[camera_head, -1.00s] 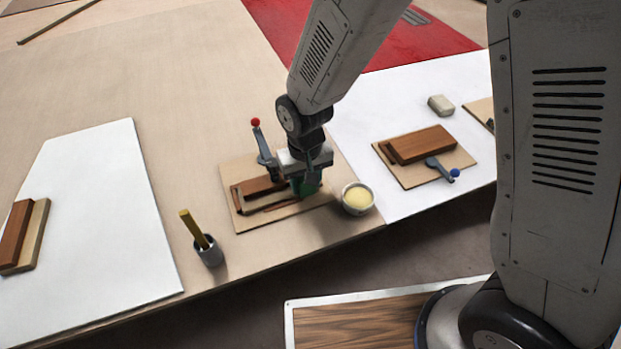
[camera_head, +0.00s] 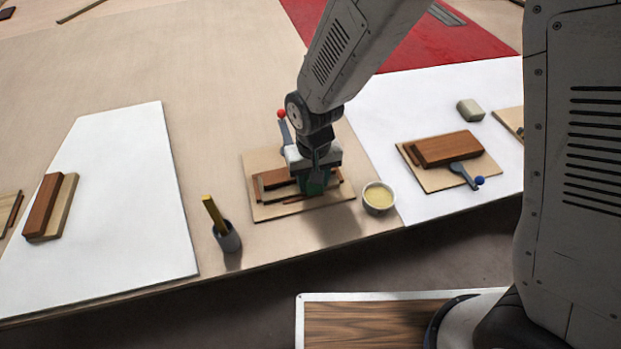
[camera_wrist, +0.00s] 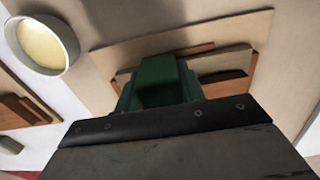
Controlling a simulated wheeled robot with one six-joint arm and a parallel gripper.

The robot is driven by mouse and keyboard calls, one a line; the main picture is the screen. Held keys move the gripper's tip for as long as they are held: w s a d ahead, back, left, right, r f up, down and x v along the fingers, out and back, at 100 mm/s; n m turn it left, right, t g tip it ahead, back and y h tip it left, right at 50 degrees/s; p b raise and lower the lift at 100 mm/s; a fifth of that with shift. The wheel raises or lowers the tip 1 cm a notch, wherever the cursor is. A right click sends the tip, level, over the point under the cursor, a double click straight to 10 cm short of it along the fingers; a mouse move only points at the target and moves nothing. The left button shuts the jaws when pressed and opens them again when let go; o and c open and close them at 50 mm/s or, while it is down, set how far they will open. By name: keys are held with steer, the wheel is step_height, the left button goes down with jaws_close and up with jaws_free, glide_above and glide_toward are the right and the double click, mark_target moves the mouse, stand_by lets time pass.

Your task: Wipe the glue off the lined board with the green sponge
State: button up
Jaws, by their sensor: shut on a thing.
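My gripper (camera_head: 314,176) is shut on the green sponge (camera_head: 317,187) over a tan board (camera_head: 270,209) with brown wooden pieces on it. The sponge shows as a dark green block in the wrist view (camera_wrist: 163,82), in front of the same board (camera_wrist: 120,55). The sponge and gripper hide part of the brown pieces (camera_head: 275,178). I cannot tell whether the sponge touches the board. No glue can be made out on the visible parts, and no clear lines.
A bowl of pale yellow stuff (camera_head: 379,197) stands right of the board. A red-knobbed lever (camera_head: 283,130) is behind it. A grey cup with a yellow stick (camera_head: 229,238) stands front left. Another board (camera_head: 445,180) with a brown block and blue-knobbed lever lies right. The white sheet (camera_head: 120,200) has free room.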

steer(key=shift+w+d, duration=0.25)
steer(key=shift+d, duration=0.6)
steer(key=shift+w+d, duration=0.2)
steer(key=shift+d, duration=0.65)
steer(key=shift+w+d+f, duration=0.1)
steer(key=shift+w+d, duration=0.05)
steer(key=shift+d, duration=0.4)
steer(key=shift+w+d, duration=0.15)
steer(key=shift+d, duration=0.35)
steer(key=shift+s+a+r, duration=0.1)
steer(key=shift+s+a, duration=0.1)
steer(key=shift+a, duration=0.55)
steer(key=shift+s+a+r, duration=0.1)
steer(key=shift+s+a, duration=0.15)
steer(key=shift+a, duration=0.5)
steer(key=shift+s+a, duration=0.2)
steer(key=shift+a, duration=0.55)
steer(key=shift+s+a+f, duration=0.1)
steer(key=shift+s+a, duration=0.05)
steer(key=shift+a, duration=0.4)
steer(key=shift+s+a+f, duration=0.1)
steer(key=shift+s+a, duration=0.05)
steer(key=shift+a, duration=0.4)
steer(key=shift+r, duration=3.55)
